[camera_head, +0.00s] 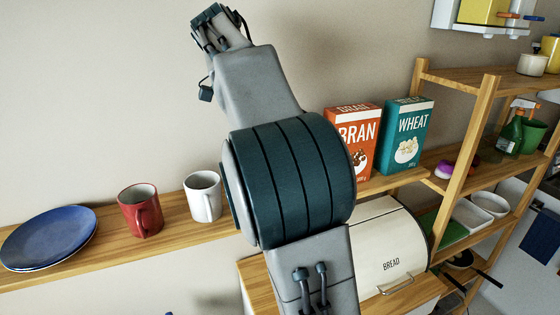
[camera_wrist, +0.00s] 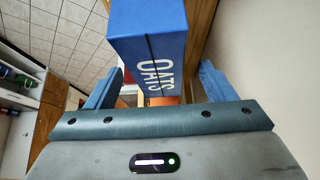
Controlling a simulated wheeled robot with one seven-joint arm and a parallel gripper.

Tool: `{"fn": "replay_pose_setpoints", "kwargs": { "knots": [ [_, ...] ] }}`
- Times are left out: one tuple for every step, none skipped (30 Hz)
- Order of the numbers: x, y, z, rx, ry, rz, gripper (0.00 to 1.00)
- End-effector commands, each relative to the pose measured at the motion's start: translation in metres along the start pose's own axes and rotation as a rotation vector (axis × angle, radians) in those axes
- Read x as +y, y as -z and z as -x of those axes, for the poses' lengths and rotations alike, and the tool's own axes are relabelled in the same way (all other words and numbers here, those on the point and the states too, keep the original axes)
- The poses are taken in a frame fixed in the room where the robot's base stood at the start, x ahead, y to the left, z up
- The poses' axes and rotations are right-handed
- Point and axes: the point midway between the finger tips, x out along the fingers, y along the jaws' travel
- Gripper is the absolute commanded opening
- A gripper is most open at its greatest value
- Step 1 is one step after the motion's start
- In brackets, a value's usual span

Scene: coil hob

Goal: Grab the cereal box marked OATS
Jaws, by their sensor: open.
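The blue OATS box (camera_wrist: 147,38) shows in the wrist view at the top middle, its white lettering turned sideways. My gripper (camera_wrist: 161,68) is open, with one blue finger on each side in the picture and the box showing between them. The box sits nearer the left finger, with a wider gap to the right finger. I cannot tell whether either finger touches it. In the head view neither the OATS box nor my gripper can be made out; my arm covers the middle of the shelf.
On the wooden shelf (camera_head: 102,231) are a red BRAN box (camera_head: 353,143), a teal WHEAT box (camera_head: 404,138), a white mug (camera_head: 203,195), a red mug (camera_head: 140,210) and blue plates (camera_head: 48,238). A bread bin (camera_head: 388,245) stands below. A wooden rack (camera_head: 480,130) is at right.

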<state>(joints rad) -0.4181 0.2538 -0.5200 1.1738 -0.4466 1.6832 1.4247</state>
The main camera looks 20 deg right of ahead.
Motion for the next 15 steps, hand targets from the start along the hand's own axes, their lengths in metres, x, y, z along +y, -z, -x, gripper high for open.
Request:
{"fn": "replay_pose_setpoints", "kwargs": {
  "knots": [
    [0.001,0.000,-0.004,-0.001,-0.003,0.002,0.77],
    [0.002,-0.001,-0.008,-0.001,-0.003,0.003,0.77],
    [0.002,-0.001,-0.012,-0.001,-0.003,0.002,0.77],
    [0.002,-0.002,-0.015,-0.001,-0.002,0.002,0.77],
    [0.003,-0.002,-0.018,-0.001,-0.002,0.001,0.77],
    [0.002,-0.002,-0.024,-0.001,-0.003,0.001,0.77],
    [0.002,-0.002,-0.027,-0.001,-0.002,0.001,0.77],
    [0.002,-0.003,-0.030,-0.001,-0.003,0.002,0.77],
    [0.002,-0.003,-0.033,0.000,-0.002,0.001,0.77],
    [0.002,-0.003,-0.035,0.000,-0.001,0.001,0.77],
    [0.002,-0.003,-0.036,0.000,-0.001,0.001,0.77],
    [0.002,-0.003,-0.038,0.000,-0.002,0.001,0.77],
    [0.002,-0.003,-0.038,0.000,-0.001,0.001,0.77],
    [0.002,-0.003,-0.039,0.000,-0.001,0.001,0.77],
    [0.002,-0.003,-0.039,0.000,-0.001,0.001,0.77]
  ]
}}
